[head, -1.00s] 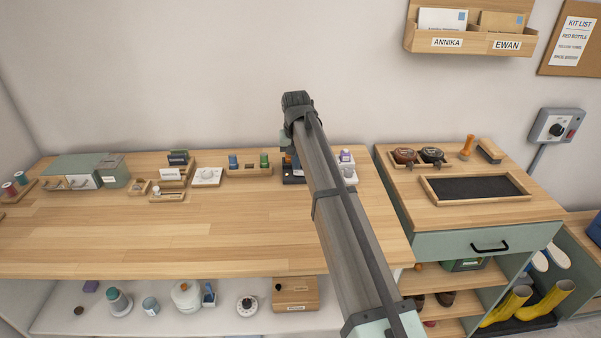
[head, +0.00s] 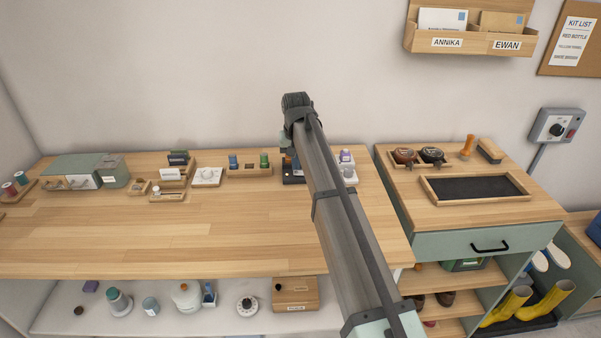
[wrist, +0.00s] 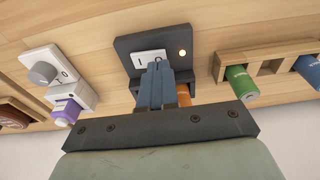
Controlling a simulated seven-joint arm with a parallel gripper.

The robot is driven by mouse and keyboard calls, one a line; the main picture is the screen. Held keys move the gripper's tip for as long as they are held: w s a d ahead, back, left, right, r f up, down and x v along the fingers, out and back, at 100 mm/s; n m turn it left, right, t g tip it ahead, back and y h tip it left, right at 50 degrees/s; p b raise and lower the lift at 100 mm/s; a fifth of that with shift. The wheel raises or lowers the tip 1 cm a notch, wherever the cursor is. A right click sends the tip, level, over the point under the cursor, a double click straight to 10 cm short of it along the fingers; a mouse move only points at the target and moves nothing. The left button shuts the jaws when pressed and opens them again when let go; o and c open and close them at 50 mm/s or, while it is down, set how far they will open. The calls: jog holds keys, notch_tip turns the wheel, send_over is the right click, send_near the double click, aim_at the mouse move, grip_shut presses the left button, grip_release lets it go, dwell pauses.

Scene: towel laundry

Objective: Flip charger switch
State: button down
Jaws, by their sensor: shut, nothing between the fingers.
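The charger (wrist: 128,46) is a dark block with a white switch plate (wrist: 143,58) marked "I" and "O" and a lit amber lamp (wrist: 182,52). An orange cell (wrist: 183,93) stands in it, partly behind my fingers. My gripper (wrist: 160,66) is shut and empty, with its fingertips at the "O" side of the switch. They cover part of the switch, so I cannot tell its position or whether they touch it. In the head view the charger (head: 291,176) is partly hidden by my arm.
Beside the charger are a white knob unit (wrist: 39,60) with a purple-labelled cell (wrist: 65,111), and a wooden rack (wrist: 265,55) with green (wrist: 240,82) and blue (wrist: 309,70) cells. The front of the wooden worktop (head: 150,240) is clear.

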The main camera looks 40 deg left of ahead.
jog(key=shift+f, duration=0.6)
dwell(0.5)
jog(key=shift+r, duration=3.5)
